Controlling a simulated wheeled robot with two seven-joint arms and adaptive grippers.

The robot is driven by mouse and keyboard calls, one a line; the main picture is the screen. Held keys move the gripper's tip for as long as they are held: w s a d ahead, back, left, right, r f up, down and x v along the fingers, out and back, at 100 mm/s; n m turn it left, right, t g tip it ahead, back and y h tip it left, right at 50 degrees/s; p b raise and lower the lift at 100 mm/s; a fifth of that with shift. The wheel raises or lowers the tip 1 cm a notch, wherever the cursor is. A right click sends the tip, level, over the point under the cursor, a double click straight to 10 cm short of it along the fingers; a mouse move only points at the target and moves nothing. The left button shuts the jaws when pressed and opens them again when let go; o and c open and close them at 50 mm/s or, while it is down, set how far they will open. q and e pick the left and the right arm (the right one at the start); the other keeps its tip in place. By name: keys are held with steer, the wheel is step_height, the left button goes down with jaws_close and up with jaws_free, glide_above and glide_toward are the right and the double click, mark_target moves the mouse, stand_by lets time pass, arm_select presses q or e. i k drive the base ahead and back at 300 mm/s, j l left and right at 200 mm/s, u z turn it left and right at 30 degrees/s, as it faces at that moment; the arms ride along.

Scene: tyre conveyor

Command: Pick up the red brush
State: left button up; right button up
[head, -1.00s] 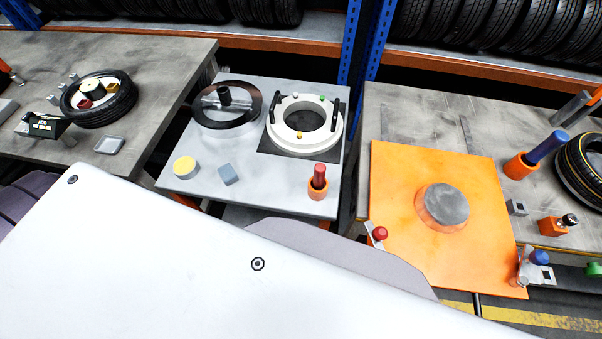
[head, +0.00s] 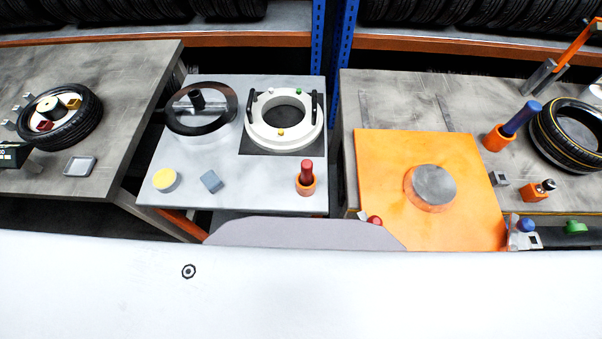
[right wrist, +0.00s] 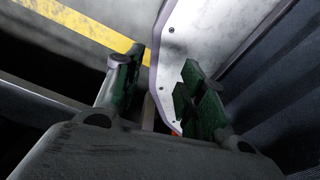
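The red brush (head: 307,170) stands upright in an orange holder (head: 305,186) at the front right corner of the light grey table. Only its red upper part shows; its lower part is hidden in the holder. My right gripper (right wrist: 160,82) shows in the right wrist view with its two fingers spread apart and no object visibly held. It is away from the brush, which is not in that view. My left gripper is in neither view.
The grey table (head: 240,190) also bears a black ring (head: 171,121), a white ring fixture (head: 256,133), a yellow-topped cylinder (head: 165,180) and a grey block (head: 211,181). To the right are an orange plate (head: 380,190) and a blue-handled tool (head: 522,118) in an orange holder.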

mark_target(307, 164)
steer(key=k+j, duration=1.1)
steer(key=j+z, duration=0.05)
